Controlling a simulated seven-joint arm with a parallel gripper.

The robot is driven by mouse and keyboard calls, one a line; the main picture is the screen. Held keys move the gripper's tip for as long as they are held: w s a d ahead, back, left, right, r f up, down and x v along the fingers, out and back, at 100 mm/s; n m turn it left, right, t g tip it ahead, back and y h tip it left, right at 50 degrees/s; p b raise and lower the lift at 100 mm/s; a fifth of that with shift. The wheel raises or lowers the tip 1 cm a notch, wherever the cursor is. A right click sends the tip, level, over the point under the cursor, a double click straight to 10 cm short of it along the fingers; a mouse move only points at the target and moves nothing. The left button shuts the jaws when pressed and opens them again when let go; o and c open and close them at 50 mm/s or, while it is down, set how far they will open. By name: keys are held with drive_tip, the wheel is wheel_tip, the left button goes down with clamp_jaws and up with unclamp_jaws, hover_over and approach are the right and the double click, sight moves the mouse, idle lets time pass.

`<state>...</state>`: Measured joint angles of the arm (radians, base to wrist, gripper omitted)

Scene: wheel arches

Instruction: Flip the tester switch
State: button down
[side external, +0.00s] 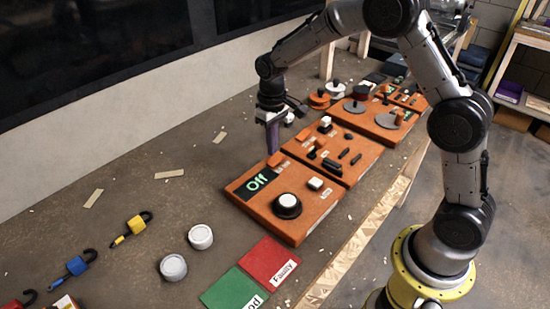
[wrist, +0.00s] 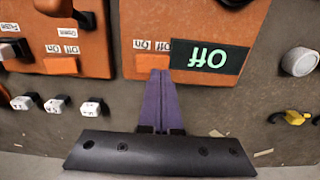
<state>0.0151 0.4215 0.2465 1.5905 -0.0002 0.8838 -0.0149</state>
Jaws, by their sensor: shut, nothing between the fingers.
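The tester is an orange panel (side external: 285,228) with a black display (side external: 257,184) reading "Off" in green and a large white-topped black knob (side external: 287,204). In the wrist view, the display (wrist: 209,57) appears upside down beside small white labels. My gripper (side external: 272,151) points down at the panel's far edge, beside the display; its purple fingers are together and empty. In the wrist view, the fingertips (wrist: 160,73) overlap the panel edge just below the labels. A small orange piece (side external: 275,160) shows at the fingertips; I cannot tell if it is the switch or if they touch it.
More orange panels (side external: 352,160) with switches and knobs stand behind the tester. A red card (side external: 270,263) and green card (side external: 234,290) lie in front. The table left of the panels is mostly clear.

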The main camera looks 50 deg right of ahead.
sight(273, 162)
drive_tip(key=shift+r, duration=2.05)
